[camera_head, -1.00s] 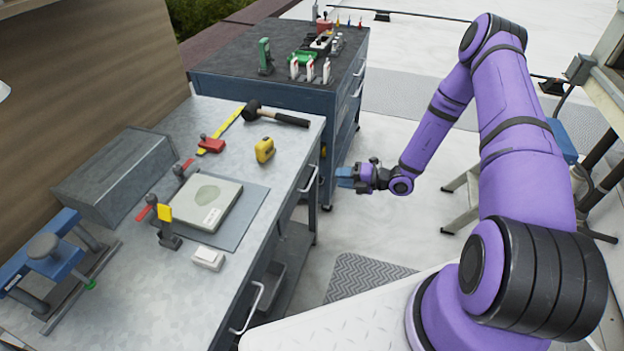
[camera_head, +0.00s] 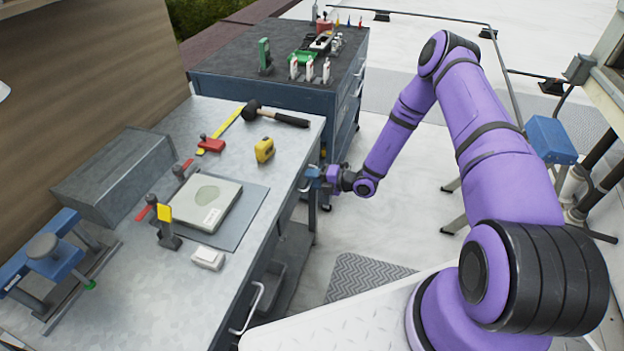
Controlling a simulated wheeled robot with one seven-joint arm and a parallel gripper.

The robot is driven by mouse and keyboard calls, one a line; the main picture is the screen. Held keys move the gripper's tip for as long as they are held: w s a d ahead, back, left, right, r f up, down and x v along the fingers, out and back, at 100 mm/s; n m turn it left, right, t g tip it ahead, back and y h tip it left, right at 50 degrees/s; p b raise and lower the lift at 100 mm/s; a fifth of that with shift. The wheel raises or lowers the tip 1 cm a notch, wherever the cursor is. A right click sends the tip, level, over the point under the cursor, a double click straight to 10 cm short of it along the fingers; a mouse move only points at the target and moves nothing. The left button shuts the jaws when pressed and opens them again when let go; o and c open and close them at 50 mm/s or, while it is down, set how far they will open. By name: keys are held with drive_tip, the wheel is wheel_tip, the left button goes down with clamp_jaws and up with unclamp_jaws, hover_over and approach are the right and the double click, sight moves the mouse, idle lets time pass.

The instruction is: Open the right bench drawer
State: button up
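The metal workbench (camera_head: 262,214) runs along the left side, with drawers on the side facing me. The far drawer's handle is largely covered by my gripper (camera_head: 313,174); only a bit of that handle (camera_head: 304,187) shows beside the blue fingers. My gripper is at that handle, just off the bench's far front corner. I cannot tell whether the fingers are around the handle, touching it or open.
A dark tool cabinet (camera_head: 345,112) with handles stands just beyond the bench, close to my gripper. A blue-topped stool (camera_head: 550,138) stands at the right. The bench top holds a mallet (camera_head: 278,116), a yellow tape measure (camera_head: 265,150) and clamps. The floor between is clear.

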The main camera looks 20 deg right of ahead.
drive_tip(key=shift+a, duration=0.15)
clamp_jaws()
drive_tip(key=f+v, duration=0.3)
drive_tip(key=v, duration=1.1)
drive_tip(key=d+f+v, duration=0.1)
drive_tip(key=f+v, duration=0.1)
drive_tip(key=v, duration=1.1)
drive_tip(key=shift+s+d+f, duration=0.35)
drive_tip(key=shift+s, duration=0.15)
unclamp_jaws()
